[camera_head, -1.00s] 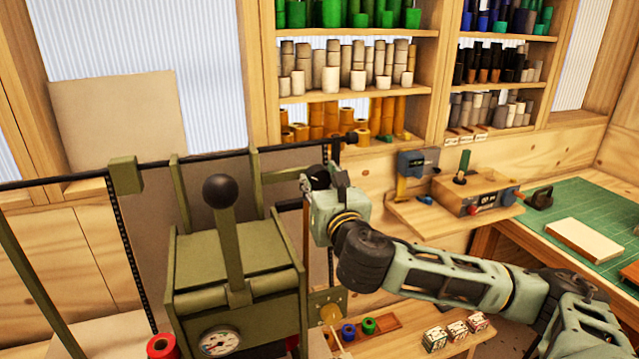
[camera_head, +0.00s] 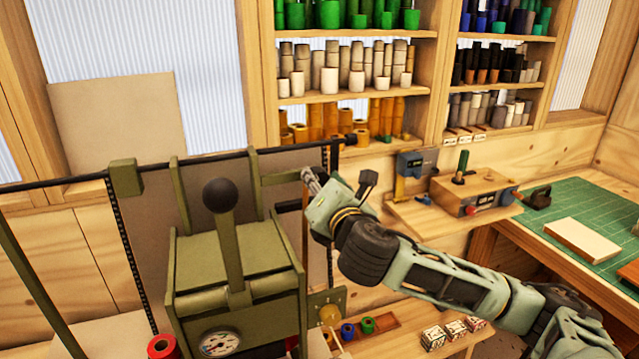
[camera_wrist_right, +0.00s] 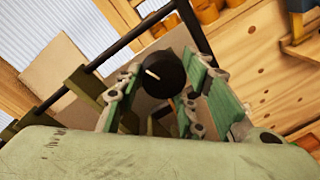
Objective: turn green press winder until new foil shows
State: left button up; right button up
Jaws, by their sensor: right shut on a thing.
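The olive-green press (camera_head: 235,255) stands at the left of the head view, with a black ball-topped lever (camera_head: 221,196) upright on it. My right gripper (camera_head: 312,182) reaches in from the right to the press's right side. In the right wrist view a round black winder knob (camera_wrist_right: 161,74) with a short pale mark lies between the two fingers, and my right gripper (camera_wrist_right: 165,85) is shut on it. In the head view the gripper hides this knob. A dull brown-grey sheet (camera_head: 212,220) hangs behind the press. My left gripper is out of view.
A black bar (camera_head: 70,178) runs behind the press. A red roll (camera_head: 162,347) sits at the lower left. Blue and green rolls lie in a wooden tray (camera_head: 385,333), with small boxes (camera_head: 456,331) beside it. Shelves of rolls (camera_head: 350,65) stand behind.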

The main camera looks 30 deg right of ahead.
jog(key=m, duration=0.6)
jog(key=shift+d+r+y, duration=0.2)
jog(key=shift+r+y, duration=0.1)
jog(key=shift+r, duration=0.1)
jog(key=m, duration=0.5)
jog(key=shift+d+m+y, duration=0.2)
jog(key=shift+m+y, duration=0.1)
jog(key=shift+r, duration=0.1)
jog(key=o, duration=1.1)
jog(key=shift+f, duration=0.2)
jog(key=shift+s, duration=0.1)
